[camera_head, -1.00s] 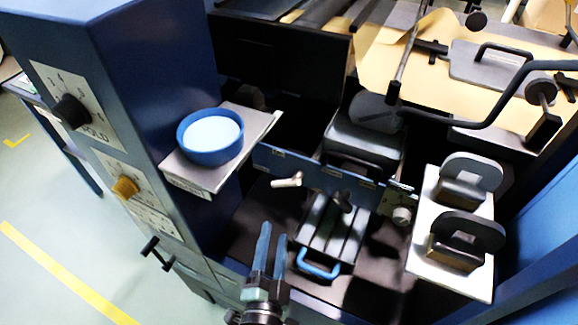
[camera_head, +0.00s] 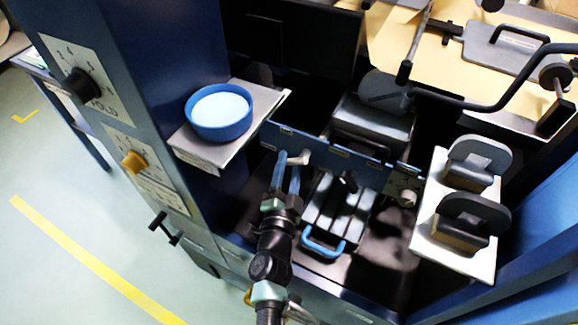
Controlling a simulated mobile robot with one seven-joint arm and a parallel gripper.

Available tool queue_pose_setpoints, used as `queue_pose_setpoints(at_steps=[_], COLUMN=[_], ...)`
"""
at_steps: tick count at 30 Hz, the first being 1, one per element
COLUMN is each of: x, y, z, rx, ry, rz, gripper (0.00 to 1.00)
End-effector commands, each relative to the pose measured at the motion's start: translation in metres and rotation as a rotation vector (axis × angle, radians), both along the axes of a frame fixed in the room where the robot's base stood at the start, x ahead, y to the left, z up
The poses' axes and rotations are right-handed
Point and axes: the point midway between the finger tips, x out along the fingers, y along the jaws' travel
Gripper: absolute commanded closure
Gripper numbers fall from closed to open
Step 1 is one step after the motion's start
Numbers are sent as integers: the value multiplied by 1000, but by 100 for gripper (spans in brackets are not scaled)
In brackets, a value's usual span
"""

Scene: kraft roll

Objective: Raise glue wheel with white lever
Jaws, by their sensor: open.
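The white lever (camera_head: 300,157) sticks out from the front of the blue panel, below the glue area. My gripper (camera_head: 288,160) is at the lever, with its two blue fingers pointing up at it. The fingers are apart, and the lever's left end shows at or between their tips; I cannot tell whether they touch it. The glue wheel appears to be the dark rounded part (camera_head: 384,90) above the black box behind the panel.
A blue bowl (camera_head: 219,133) of pale liquid stands on a shelf to the left. A blue-handled block (camera_head: 338,210) lies just right of my gripper. Kraft paper (camera_head: 399,35) lies behind.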

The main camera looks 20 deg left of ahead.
Motion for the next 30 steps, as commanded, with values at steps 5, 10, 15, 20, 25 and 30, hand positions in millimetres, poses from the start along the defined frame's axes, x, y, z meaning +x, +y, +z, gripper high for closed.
queue_pose_setpoints(at_steps=[5,10,15,20,25,30], x=[4,3,3,3,3,3], y=[1,1,1,0,0,0], z=[0,0,0,0,0,0], rx=[0,0,0,0,0,0], ry=[0,0,0,0,0,0], rz=[0,0,0,0,0,0], gripper=[49,49,78,100,100,100])
